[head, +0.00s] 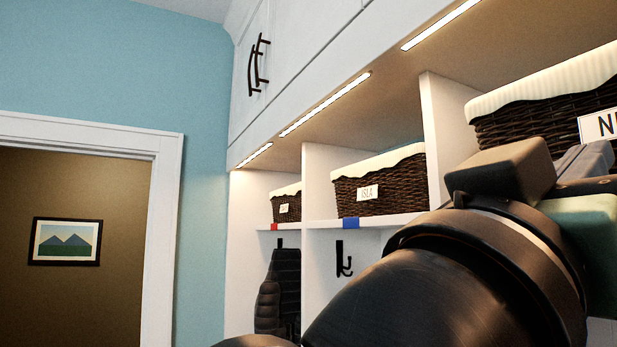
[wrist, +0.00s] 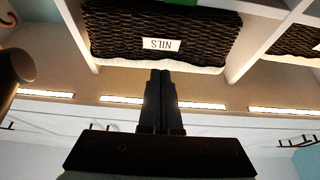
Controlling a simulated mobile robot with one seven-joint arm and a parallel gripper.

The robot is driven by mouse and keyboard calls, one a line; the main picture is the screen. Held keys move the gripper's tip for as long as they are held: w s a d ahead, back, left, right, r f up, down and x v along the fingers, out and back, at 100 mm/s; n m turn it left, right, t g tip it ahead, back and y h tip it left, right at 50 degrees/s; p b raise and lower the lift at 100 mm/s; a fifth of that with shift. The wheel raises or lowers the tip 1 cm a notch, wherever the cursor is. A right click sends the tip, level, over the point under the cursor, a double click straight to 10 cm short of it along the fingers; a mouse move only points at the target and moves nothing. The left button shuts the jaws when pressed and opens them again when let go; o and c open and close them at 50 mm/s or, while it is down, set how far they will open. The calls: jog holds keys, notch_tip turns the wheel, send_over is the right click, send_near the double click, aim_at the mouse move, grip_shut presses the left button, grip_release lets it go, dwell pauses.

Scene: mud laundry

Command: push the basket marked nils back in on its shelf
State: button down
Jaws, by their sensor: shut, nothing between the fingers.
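The nils basket (head: 500,127) is dark wicker with a white liner over its rim, in the right-hand cubby of the head view. Its white label (head: 604,125) is cut by the picture edge, and my arm hides its lower part. In the wrist view, which is upside down, the basket (wrist: 115,35) fills the top middle with the NILS label (wrist: 162,44) readable. My gripper (wrist: 160,73) is shut and empty, its fingertips near the liner edge in front of the basket. I cannot tell whether they touch, nor how far the basket sticks out.
The isla basket (head: 385,187) and a smaller basket (head: 287,207) sit in cubbies farther left. White dividers (head: 449,125) flank the nils cubby. Light strips (head: 325,104) run under the cabinets above. Hooks and a dark vest (head: 280,290) hang below.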

jog(key=p, duration=0.4)
send_near(607, 126)
notch_tip(607, 126, up, 2)
jog(key=s+d, duration=0.1)
jog(key=d, duration=0.1)
jog(key=shift+w+d+r+p, duration=0.15)
jog(key=shift+d+r+p, duration=0.15)
jog(key=shift+d+r, duration=0.1)
jog(key=shift+w+d+p, duration=0.25)
jog(key=shift+w+d, duration=0.45)
jog(key=shift+d, duration=1.05)
jog(key=shift+w+d+p, duration=0.2)
jog(key=shift+w+d, duration=0.55)
jog(key=shift+d, duration=1)
jog(key=shift+w+d+p, duration=0.25)
jog(key=shift+w+d, duration=0.45)
jog(key=shift+d, duration=1)
jog(key=shift+b+v, duration=0.5)
jog(key=shift+v, duration=0.35)
jog(key=s+a+f+b, duration=0.1)
jog(key=s+a+b, duration=0.2)
jog(key=a, duration=0.6)
jog(key=shift+s+a+b, duration=0.35)
jog(key=shift+s+a, duration=0.05)
jog(key=shift+s, duration=0.1)
jog(key=shift+f, duration=0.1)
